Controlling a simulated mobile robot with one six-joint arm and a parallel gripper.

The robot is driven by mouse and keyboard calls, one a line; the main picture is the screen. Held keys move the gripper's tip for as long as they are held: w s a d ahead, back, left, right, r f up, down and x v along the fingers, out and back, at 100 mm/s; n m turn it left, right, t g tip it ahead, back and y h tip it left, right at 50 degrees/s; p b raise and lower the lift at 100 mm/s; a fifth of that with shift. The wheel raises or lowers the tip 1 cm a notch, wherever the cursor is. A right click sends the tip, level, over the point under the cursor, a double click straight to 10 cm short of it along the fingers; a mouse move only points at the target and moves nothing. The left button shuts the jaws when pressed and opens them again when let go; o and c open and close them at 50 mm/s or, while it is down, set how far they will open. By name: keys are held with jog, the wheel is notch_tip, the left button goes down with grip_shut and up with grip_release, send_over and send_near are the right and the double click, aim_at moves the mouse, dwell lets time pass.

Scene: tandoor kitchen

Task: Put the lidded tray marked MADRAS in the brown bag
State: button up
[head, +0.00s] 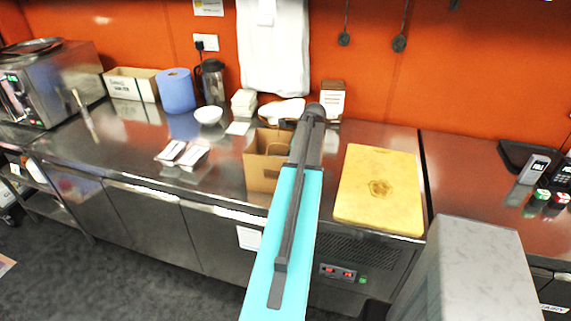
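Two lidded trays with white tops lie side by side on the steel counter, a left one (170,152) and a right one (193,157). Their markings are too small to read, so I cannot tell which is MADRAS. The open brown paper bag (260,170) stands upright to their right, near the counter's front edge. My teal and dark arm reaches up across the middle of the head view and covers the bag's right side. My gripper's fingers do not show beyond the dark end of the arm.
A white bowl (208,115), blue paper roll (176,91) and dark jug (213,82) stand behind the trays. A stack of white boxes (244,102) is behind the bag. A yellow board (380,190) lies right of my arm. Counter left of the trays is mostly clear.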

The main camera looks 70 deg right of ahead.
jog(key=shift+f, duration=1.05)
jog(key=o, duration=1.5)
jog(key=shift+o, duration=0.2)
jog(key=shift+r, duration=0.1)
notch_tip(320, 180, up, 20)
jog(key=p, duration=0.9)
jog(key=shift+p, duration=0.3)
